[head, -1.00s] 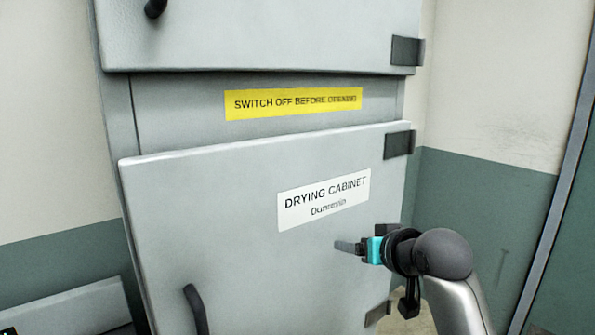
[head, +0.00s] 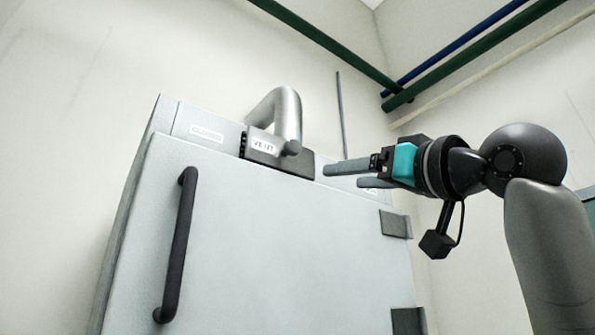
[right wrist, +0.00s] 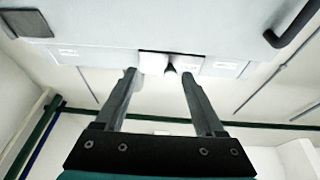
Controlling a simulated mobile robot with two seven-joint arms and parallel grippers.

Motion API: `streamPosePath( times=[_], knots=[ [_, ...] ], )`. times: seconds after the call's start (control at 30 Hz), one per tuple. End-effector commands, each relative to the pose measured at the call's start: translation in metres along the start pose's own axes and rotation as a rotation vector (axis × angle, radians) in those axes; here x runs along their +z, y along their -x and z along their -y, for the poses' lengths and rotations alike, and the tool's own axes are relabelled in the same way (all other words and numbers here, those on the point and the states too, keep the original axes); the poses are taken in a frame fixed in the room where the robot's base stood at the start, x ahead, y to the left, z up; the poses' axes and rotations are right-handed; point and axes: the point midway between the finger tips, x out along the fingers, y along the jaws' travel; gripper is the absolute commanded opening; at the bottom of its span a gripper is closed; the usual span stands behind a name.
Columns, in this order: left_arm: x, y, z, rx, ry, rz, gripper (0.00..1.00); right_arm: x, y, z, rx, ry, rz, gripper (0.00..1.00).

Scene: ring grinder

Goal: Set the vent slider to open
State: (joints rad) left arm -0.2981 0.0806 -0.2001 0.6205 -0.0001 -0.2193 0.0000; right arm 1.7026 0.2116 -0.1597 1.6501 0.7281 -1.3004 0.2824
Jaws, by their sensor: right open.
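The vent slider strip runs along the top of the grey cabinet, above its door. A dark block with a VENT label (head: 263,146) sits on it, with a short rounded grey knob (head: 291,148) at its front. The knob also shows, upside down, in the right wrist view (right wrist: 170,68), beyond and between the fingertips. A small label (head: 207,132), seemingly CLOSED, is at the left. Another label (head: 375,183) at the right is partly hidden by my gripper. My right gripper (head: 343,176) is open and empty, right of the knob and apart from it. My left gripper is not seen.
The cabinet door (head: 250,235) has a dark vertical handle (head: 178,245) at its left and dark hinges (head: 395,223) at its right. Green and blue pipes (head: 335,45) run high along the walls.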

Motion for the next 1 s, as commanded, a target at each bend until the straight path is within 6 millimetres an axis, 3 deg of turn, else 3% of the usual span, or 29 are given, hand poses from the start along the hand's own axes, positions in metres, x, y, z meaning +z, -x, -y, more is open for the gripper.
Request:
streamPosePath(
  times=[0.03,0.1,0.33,1.0],
  knots=[
    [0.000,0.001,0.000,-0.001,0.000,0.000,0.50,-0.018,0.005,0.008,-0.014,0.007,-0.023,0.71],
    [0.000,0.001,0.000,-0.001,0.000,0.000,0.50,-0.034,0.010,0.016,-0.027,0.012,-0.043,0.71],
    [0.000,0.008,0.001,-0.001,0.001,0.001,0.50,-0.050,0.004,0.025,-0.043,0.014,-0.061,0.71],
    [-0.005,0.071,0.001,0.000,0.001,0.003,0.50,-0.058,-0.115,0.030,-0.042,0.016,-0.060,0.71]
  ],
)
